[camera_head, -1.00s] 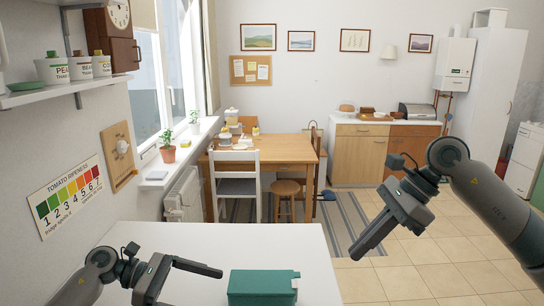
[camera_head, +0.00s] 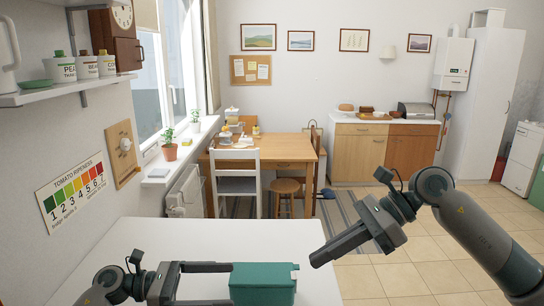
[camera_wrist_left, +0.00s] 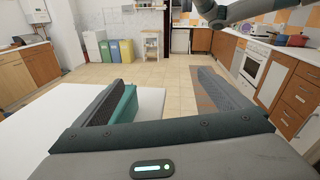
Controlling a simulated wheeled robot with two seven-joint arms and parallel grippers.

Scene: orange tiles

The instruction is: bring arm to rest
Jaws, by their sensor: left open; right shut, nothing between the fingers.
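My left gripper (camera_head: 231,282) is low in the head view, over the white table. Its two fingers are apart and point right, with their tips at the left side of a green lidded box (camera_head: 264,284). In the left wrist view both fingers frame an open gap (camera_wrist_left: 165,100), and part of the box (camera_wrist_left: 124,105) shows beside the left finger. I cannot tell if the fingers touch it. My right gripper (camera_head: 318,258) is shut and empty, raised right of the table's far corner, its fingers pointing down and left.
The white table (camera_head: 190,240) is otherwise bare where visible. A wall shelf (camera_head: 70,90) with jars juts out at left. Beyond are a wooden dining table (camera_head: 285,150), a white chair (camera_head: 235,180) and a stool (camera_head: 288,187). Tiled floor at right is open.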

